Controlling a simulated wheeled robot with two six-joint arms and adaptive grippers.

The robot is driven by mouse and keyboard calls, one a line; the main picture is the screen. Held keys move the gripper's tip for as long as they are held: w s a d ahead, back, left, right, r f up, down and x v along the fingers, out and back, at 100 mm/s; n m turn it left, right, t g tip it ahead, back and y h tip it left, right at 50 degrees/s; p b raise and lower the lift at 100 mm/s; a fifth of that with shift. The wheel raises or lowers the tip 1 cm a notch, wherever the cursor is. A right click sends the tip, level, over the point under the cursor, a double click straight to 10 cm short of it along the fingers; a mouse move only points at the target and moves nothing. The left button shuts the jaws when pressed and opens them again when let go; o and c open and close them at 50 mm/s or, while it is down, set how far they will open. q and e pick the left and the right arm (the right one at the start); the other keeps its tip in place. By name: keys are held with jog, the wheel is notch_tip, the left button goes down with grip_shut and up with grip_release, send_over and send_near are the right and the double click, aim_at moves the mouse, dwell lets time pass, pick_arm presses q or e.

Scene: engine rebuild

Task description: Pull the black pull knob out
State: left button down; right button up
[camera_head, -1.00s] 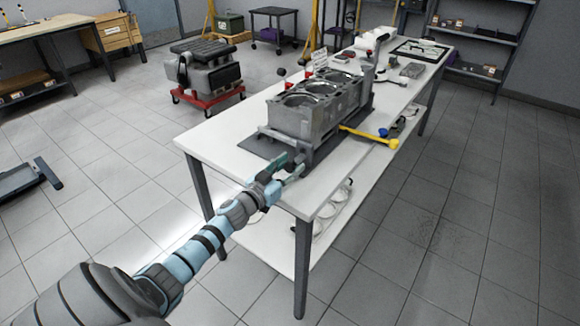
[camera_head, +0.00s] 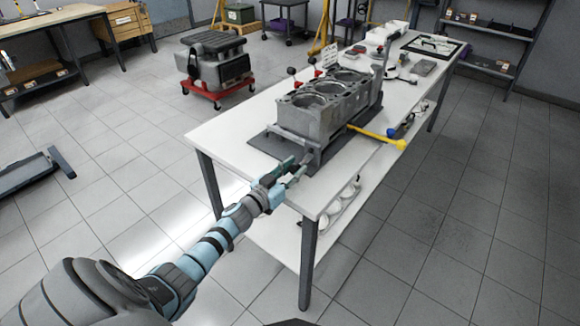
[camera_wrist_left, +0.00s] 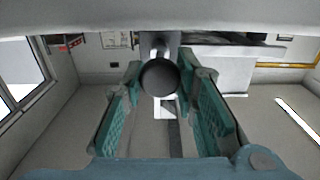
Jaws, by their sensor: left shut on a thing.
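The black pull knob (camera_wrist_left: 160,78) is a round dark disc between the two green finger pads of my left gripper (camera_wrist_left: 163,92) in the left wrist view. A pale stem shows just above it. In the head view, my left gripper (camera_head: 291,170) is at the near end of the engine block (camera_head: 335,112), above the table's front edge. It is shut on the knob. The knob cannot be made out in the head view. My right gripper is not in view.
The grey block stands on a dark mat on a white table (camera_head: 225,133). A yellow-handled bar (camera_head: 375,133) sticks out to its right. An engine on a red dolly (camera_head: 218,90) stands behind left. The floor in front is clear.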

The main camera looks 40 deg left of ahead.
pick_arm(q)
jog(key=c, duration=1.5)
grip_release()
jog(key=shift+s+f, duration=0.1)
jog(key=shift+f, duration=0.1)
jog(key=shift+o, duration=1.1)
jog(key=shift+s, duration=0.1)
jog(key=shift+r, duration=0.15)
jog(key=s, duration=1.2)
jog(key=shift+a, duration=0.35)
